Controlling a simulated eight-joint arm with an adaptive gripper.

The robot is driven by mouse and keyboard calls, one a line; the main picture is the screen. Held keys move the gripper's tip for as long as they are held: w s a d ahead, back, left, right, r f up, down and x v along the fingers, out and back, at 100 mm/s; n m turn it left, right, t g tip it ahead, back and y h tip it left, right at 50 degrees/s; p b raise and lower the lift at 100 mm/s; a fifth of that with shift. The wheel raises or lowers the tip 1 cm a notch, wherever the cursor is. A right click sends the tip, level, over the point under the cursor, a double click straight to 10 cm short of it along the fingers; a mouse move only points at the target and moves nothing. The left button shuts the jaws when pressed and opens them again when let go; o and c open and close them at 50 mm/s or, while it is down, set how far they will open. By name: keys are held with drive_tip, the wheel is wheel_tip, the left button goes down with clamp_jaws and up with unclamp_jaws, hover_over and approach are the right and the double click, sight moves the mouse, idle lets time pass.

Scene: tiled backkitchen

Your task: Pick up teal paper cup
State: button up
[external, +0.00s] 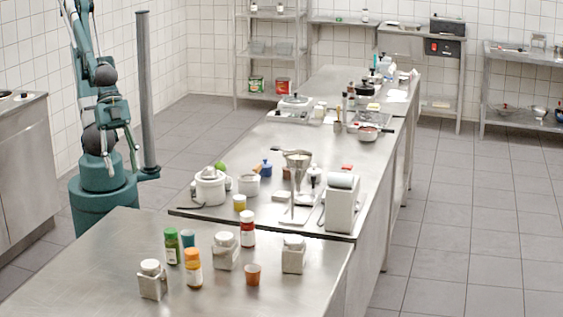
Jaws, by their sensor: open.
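The teal cup (188,239) stands upright on the near steel table, toward its back left. A green-capped jar (171,246) stands close at its left and an orange-capped bottle (193,268) stands in front, hiding its lower part. My gripper (122,150) hangs by my folded arm, above my base at the left, well apart from the cup and the table. It is small in this view; it looks open and empty, with its fingers pointing down.
White-lidded jars (152,280), a red-and-white bottle (247,229) and a small orange cup (253,275) share the near table. A white pot (209,187) and a white appliance (342,203) stand on the counter behind. The near table's left part is clear.

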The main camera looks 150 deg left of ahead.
drive_tip(key=w+a+r+n+g+p, duration=0.2)
drive_tip(key=w+r+n+p, duration=0.15)
drive_tip(key=w, duration=0.35)
drive_tip(key=n+g+y+p, duration=0.1)
drive_tip(key=n+g+p, duration=0.3)
drive_tip(key=n+p, duration=0.7)
hover_over(188, 239)
drive_tip(key=s+p, duration=0.2)
wheel_tip(188, 239, down, 9)
drive_tip(key=m, duration=0.1)
drive_tip(key=shift+f+m, duration=0.2)
drive_tip(key=shift+m, duration=0.15)
drive_tip(key=shift+a+f, duration=0.15)
drive_tip(key=shift+f, duration=1.15)
drive_tip(key=shift+f, duration=0.1)
drive_tip(key=shift+a+f+p, duration=0.2)
drive_tip(key=shift+f+p, duration=0.1)
drive_tip(key=shift+f, duration=2.15)
